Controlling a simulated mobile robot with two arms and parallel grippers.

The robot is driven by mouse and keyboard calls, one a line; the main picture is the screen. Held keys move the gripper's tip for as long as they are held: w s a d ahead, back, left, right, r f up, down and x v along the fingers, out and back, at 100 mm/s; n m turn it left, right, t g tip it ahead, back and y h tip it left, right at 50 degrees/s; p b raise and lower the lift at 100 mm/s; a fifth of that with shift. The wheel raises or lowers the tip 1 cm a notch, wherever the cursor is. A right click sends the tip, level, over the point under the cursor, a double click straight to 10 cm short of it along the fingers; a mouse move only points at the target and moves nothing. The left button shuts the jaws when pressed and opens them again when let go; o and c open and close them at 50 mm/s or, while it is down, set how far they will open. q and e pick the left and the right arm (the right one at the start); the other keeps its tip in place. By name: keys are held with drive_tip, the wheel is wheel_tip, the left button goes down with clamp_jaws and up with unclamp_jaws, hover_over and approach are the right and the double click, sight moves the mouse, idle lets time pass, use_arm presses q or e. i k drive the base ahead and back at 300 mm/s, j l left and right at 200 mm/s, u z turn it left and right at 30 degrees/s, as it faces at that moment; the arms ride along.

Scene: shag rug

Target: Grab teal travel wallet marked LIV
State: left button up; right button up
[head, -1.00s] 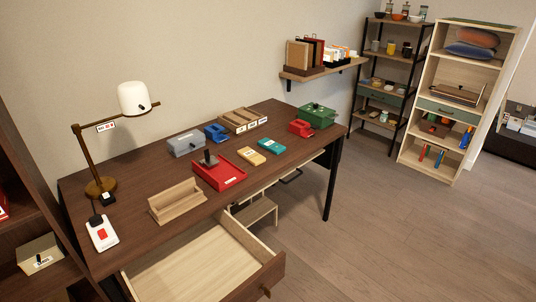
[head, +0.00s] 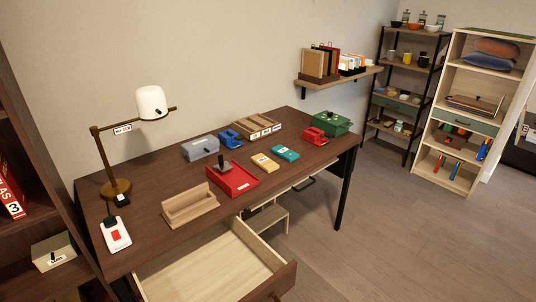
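A teal travel wallet (head: 285,153) lies flat on the dark wooden desk (head: 150,222), right of a yellow wallet (head: 265,162). It has a pale label, too small to read here. Neither of my grippers shows in the head view.
Around the wallet are a red tray (head: 240,181), a red device (head: 315,136), a green box (head: 332,123) and a wooden sorter (head: 257,127). A wooden holder (head: 190,207) and lamp (head: 115,187) stand left. An open drawer (head: 288,278) juts from the desk front. Floor at right is clear.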

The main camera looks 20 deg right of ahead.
sight(290, 156)
drive_tip(key=i+l+u, duration=0.2)
drive_tip(key=l+u, duration=0.25)
drive_tip(key=i+l+u, duration=0.15)
drive_tip(key=l+u, duration=0.15)
drive_tip(key=u, duration=0.2)
